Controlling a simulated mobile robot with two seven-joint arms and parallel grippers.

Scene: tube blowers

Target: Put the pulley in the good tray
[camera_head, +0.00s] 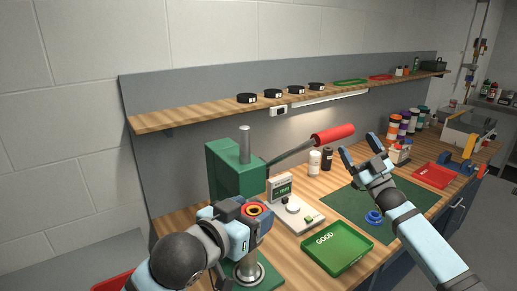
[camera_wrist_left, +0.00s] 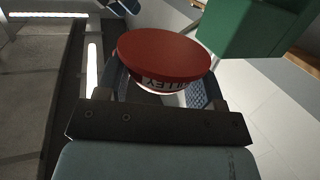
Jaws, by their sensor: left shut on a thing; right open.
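The red pulley (camera_wrist_left: 165,55) fills the upper middle of the left wrist view, with part of a label showing on its side. My left gripper (camera_head: 250,215) is shut on it, and the red pulley (camera_head: 254,208) shows between its fingers in the head view, beside the green press. The good tray (camera_head: 338,247) is green, marked GOOD, and looks empty; it lies at the front of the bench, to the right of my left gripper. My right gripper (camera_head: 364,158) is open and empty, above the green mat.
The green press (camera_head: 235,170) with a red-handled lever (camera_head: 333,133) stands behind my left gripper. A white scale-like device (camera_head: 295,214) sits between press and tray. A blue part (camera_head: 373,217) lies on the green mat (camera_head: 345,203). A red tray (camera_head: 434,176) is farther right.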

